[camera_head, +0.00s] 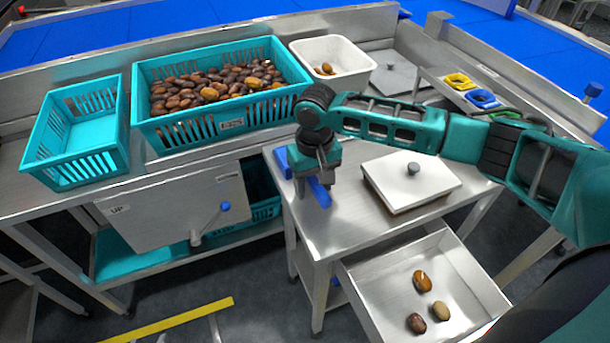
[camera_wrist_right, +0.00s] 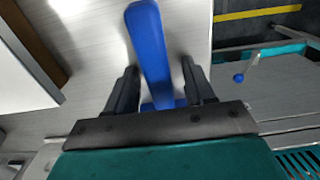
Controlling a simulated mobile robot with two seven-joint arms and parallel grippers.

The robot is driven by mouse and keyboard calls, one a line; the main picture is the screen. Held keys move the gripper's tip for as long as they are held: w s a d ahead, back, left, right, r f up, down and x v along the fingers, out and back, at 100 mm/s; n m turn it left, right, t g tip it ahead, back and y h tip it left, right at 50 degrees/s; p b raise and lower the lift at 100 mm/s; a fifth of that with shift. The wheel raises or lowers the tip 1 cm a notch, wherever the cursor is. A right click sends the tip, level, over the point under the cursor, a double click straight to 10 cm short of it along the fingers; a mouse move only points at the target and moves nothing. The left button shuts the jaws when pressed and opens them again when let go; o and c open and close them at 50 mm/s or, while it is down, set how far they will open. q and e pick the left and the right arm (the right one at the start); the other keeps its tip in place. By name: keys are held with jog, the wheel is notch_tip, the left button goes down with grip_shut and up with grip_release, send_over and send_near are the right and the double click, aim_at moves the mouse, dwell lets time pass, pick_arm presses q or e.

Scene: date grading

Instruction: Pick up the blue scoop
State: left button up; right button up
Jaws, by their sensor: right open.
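The blue scoop (camera_head: 319,192) lies on the metal side table, partly hidden by my right gripper (camera_head: 313,178) in the head view. More blue shows just left of the gripper. In the right wrist view the long blue handle of the scoop (camera_wrist_right: 150,45) runs between the two dark fingers of my right gripper (camera_wrist_right: 159,74). The fingers stand apart on either side of it, with a gap visible on both sides. The scoop's far end is hidden behind the gripper's palm. My left gripper is out of view.
A white lidded box (camera_head: 440,172) stands right of the scoop. An open drawer (camera_head: 372,290) below holds three dates. Left are a teal crate of dates (camera_head: 220,128), an empty teal basket (camera_head: 30,160) and a white bin (camera_head: 345,82). Yellow and blue pieces (camera_head: 482,98) sit behind my right arm.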

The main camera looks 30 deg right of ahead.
jog(key=shift+r, duration=0.1)
grip_shut()
dwell(0.4)
